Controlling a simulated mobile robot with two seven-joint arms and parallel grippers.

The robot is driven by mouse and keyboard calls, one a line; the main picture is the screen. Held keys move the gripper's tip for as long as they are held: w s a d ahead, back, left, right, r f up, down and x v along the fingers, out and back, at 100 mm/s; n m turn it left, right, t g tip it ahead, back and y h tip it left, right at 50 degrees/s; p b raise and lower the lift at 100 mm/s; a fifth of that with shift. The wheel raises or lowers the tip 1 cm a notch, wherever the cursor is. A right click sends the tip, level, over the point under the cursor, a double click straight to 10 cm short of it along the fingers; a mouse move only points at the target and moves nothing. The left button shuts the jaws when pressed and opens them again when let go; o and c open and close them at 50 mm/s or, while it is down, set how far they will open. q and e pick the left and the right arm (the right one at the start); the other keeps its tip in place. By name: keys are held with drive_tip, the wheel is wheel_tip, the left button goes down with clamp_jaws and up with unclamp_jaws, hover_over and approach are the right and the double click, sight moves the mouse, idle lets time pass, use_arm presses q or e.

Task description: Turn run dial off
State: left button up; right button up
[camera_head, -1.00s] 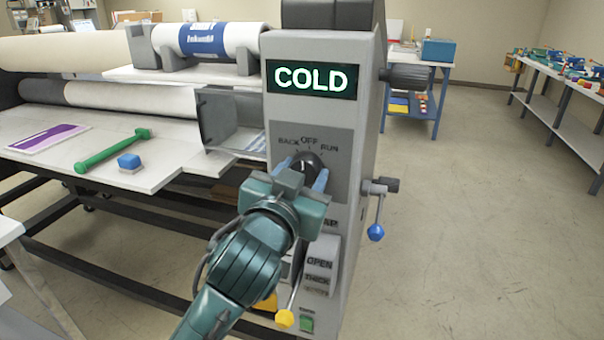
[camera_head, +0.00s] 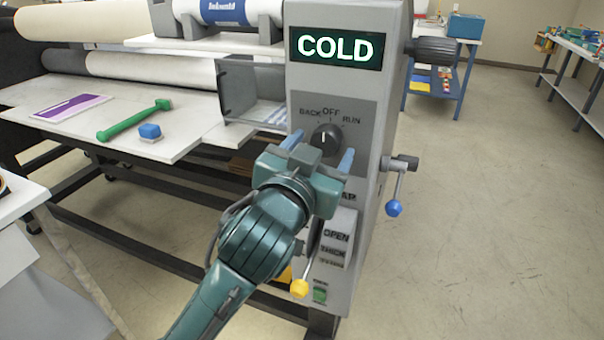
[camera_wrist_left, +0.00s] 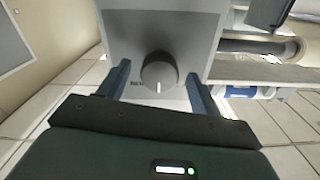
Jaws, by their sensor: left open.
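The run dial (camera_head: 325,141) is a round dark knob on the grey control panel, below the printed labels BACK, OFF and RUN. Its pale pointer mark points about straight up, toward the OFF label. It also shows in the left wrist view (camera_wrist_left: 159,71), with the white mark pointing down in that picture. My left gripper (camera_head: 318,152) is open just below and in front of the dial. Its two blue fingers stand apart, one on each side of the dial, with visible gaps in the wrist view. My right gripper is not in view.
A green COLD display (camera_head: 337,48) sits above the dial. A blue-knobbed crank (camera_head: 395,200) sticks out at the panel's right side, and a yellow-knobbed lever (camera_head: 300,287) is below my gripper. The feed table (camera_head: 185,140) holds a green tool (camera_head: 135,121). Floor at right is clear.

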use_arm(q)
drive_tip(key=p+v, duration=0.8)
drive_tip(key=v, duration=0.3)
drive_tip(key=shift+s, duration=0.3)
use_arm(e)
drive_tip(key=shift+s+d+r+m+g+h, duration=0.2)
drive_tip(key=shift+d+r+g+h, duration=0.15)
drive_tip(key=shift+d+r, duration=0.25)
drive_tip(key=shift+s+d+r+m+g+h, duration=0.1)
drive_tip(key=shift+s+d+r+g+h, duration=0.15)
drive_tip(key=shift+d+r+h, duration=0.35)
use_arm(q)
drive_tip(key=shift+a, duration=0.1)
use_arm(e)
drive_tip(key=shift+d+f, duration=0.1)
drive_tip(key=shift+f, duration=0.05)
